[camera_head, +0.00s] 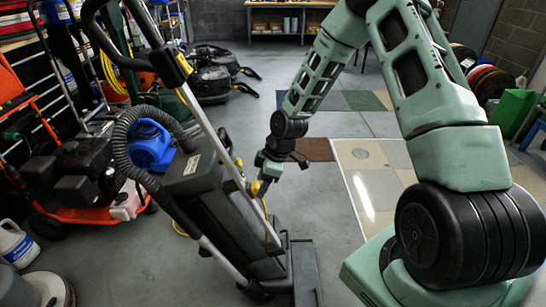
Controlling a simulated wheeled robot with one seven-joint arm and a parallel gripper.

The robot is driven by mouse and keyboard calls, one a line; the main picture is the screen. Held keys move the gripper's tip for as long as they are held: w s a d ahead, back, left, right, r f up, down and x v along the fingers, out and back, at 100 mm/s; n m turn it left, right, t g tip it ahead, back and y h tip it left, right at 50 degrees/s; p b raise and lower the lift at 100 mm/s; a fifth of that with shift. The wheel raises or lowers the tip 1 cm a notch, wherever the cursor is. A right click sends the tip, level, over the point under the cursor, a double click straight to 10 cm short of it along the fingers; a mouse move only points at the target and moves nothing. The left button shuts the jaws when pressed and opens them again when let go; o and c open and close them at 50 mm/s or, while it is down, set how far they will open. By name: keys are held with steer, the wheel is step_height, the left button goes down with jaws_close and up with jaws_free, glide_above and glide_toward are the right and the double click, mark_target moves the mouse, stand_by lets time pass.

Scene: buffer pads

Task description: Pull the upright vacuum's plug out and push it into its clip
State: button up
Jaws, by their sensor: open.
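The upright vacuum (205,200) stands just left of centre, with a dark grey body, a silver tube, a black hose and a black handle. A small yellow piece (255,188) shows at its right side, with yellow cord near it; I cannot tell whether this is the plug. The clip cannot be made out. My gripper (266,180) points down beside the vacuum's right side, close to the yellow piece. It is open; its fingertips are small and dark, and I cannot tell whether they touch anything.
An orange machine (85,185) and a white jug (17,245) stand at the left. A blue blower (150,146) shows behind the vacuum's hose. Black vacuums (215,75) stand at the back. Light floor pads (375,175) lie right of my gripper. The grey floor between is clear.

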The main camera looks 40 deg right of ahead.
steer(key=p+v, duration=0.2)
steer(key=v, duration=1.3)
steer(key=shift+r+p, duration=0.25)
steer(key=shift+p, duration=0.1)
steer(key=shift+s, duration=0.2)
